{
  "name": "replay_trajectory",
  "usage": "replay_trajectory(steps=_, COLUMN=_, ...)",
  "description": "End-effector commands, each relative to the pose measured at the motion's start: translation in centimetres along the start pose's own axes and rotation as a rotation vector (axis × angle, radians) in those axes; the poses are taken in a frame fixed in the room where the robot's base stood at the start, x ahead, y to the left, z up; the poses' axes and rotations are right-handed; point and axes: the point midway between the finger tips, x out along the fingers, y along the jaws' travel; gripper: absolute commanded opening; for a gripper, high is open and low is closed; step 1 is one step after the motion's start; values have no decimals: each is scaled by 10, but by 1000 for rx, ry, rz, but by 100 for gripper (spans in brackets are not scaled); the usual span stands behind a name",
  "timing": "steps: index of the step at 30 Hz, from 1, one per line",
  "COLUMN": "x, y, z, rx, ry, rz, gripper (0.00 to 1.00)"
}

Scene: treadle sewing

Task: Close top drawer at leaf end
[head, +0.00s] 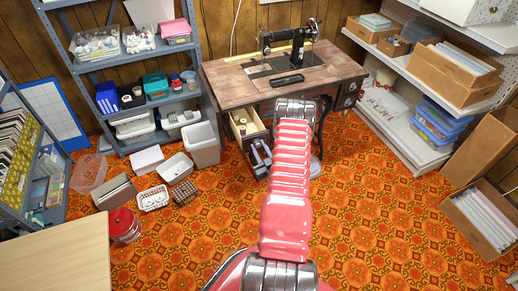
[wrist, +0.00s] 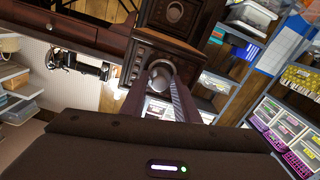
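The treadle sewing table (head: 240,88) stands at the back centre in the head view. Its top drawer (head: 240,124) on the left side is pulled out, with small items inside. In the wrist view, tilted, a dark carved drawer front with a round knob (wrist: 161,74) faces me, and a second knob (wrist: 175,12) is beyond it. My gripper (wrist: 162,82) has its two fingers apart, one to each side of the nearer knob. I cannot tell if they touch it. In the head view my arm hides part of the table's front, and the fingers are not clear.
A black sewing machine (head: 290,48) stands on the tabletop. A white bin (head: 201,146) and low trays (head: 176,166) stand on the floor left of the drawer. Shelves line the left and right.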

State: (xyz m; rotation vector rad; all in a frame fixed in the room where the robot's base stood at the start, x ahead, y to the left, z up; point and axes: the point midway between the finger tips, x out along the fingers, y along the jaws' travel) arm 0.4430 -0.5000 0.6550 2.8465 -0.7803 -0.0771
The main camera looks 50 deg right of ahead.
Motion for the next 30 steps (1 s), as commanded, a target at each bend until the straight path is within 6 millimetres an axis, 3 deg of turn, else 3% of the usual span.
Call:
replay_trajectory(steps=7, x=0, y=0, z=0, rx=0, ry=0, rz=0, gripper=27)
replay_trajectory(steps=19, x=0, y=0, z=0, rx=0, ry=0, rz=-1, gripper=0)
replay_trajectory(steps=30, x=0, y=-1, z=0, rx=0, ry=0, rz=-2, gripper=0)
